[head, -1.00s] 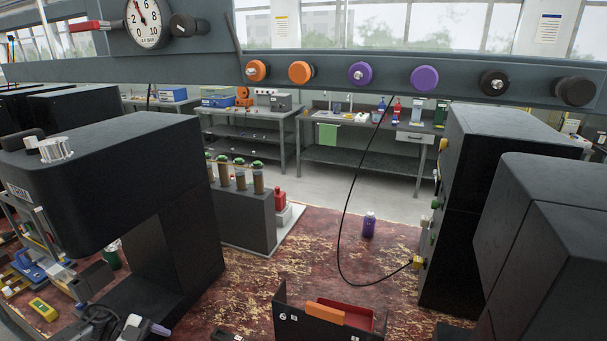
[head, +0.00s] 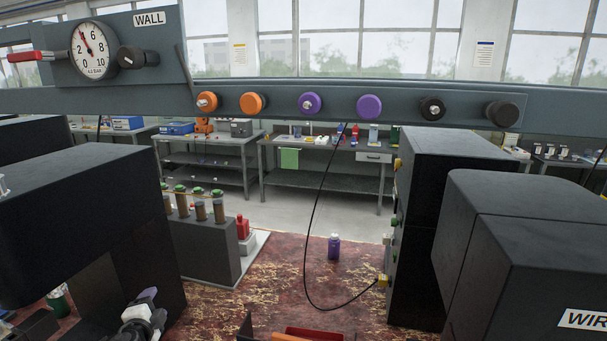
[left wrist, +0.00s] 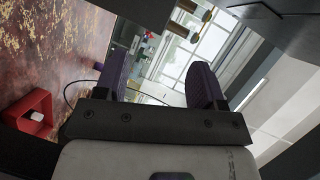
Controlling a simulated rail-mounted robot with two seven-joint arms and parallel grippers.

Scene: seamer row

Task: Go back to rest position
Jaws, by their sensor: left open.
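My left gripper (head: 147,298) shows at the bottom left of the head view, beside the dark machine body (head: 80,215). In the left wrist view its two purple fingers (left wrist: 160,88) stand apart with nothing between them. They point across the work area, with windows and the floor beyond. My right gripper is in neither view.
A purple bottle (head: 334,247) stands on the worn red bench top (head: 285,275). A black cable hangs to a yellow plug (head: 383,281) on the right-hand dark cabinet (head: 455,165). A rail with coloured knobs (head: 311,103) crosses above. A red tray (head: 315,334) is cut off below.

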